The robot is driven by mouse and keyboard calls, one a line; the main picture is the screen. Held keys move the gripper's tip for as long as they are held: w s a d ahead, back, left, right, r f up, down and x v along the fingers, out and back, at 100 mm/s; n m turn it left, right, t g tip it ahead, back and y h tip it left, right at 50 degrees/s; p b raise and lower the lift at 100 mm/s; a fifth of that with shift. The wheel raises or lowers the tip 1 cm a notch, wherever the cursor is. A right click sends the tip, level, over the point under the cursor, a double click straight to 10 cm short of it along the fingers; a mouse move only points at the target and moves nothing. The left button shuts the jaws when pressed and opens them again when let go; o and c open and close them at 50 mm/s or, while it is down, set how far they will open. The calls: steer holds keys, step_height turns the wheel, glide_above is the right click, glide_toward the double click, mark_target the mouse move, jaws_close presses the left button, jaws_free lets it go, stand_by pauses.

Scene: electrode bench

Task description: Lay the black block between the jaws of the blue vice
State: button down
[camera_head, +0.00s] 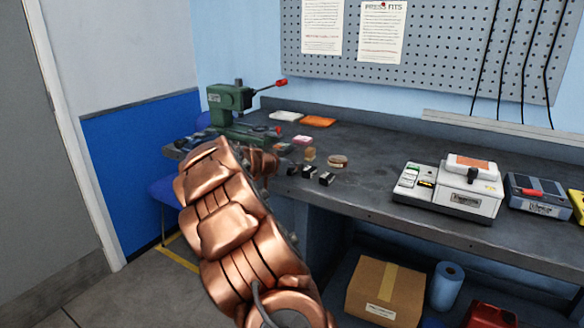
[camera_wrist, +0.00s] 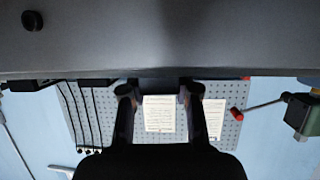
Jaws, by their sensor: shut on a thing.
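My gripper (camera_wrist: 157,92) shows in the wrist view, with its two dark fingers apart and a dark piece (camera_wrist: 156,84) between their tips. It appears to be the black block, seen against the grey bench edge, with its details lost in shadow. In the head view my copper arm reaches over the bench's left part and hides the gripper and what it holds. A small blue shape (camera_head: 184,143) at the bench's left end, partly behind the arm, may be the blue vice. Its jaws cannot be made out.
A green press (camera_head: 230,102) with a red-tipped lever stands behind the arm. A white machine (camera_head: 450,186) stands further right. The bench (camera_head: 375,175) between is clear.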

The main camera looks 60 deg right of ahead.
steer(key=shift+f, duration=0.1)
steer(key=c, duration=0.8)
jaws_free()
steer(key=shift+c, duration=0.2)
steer(key=shift+r+p, duration=0.2)
steer(key=shift+p, duration=1.05)
steer(key=v, duration=0.2)
steer(key=b+v, duration=0.1)
steer(key=v, duration=0.4)
steer(key=shift+w+a+f+b, duration=0.15)
steer(key=shift+a+f+b, duration=0.1)
steer(key=shift+a+b, duration=0.2)
steer(key=shift+a, duration=0.1)
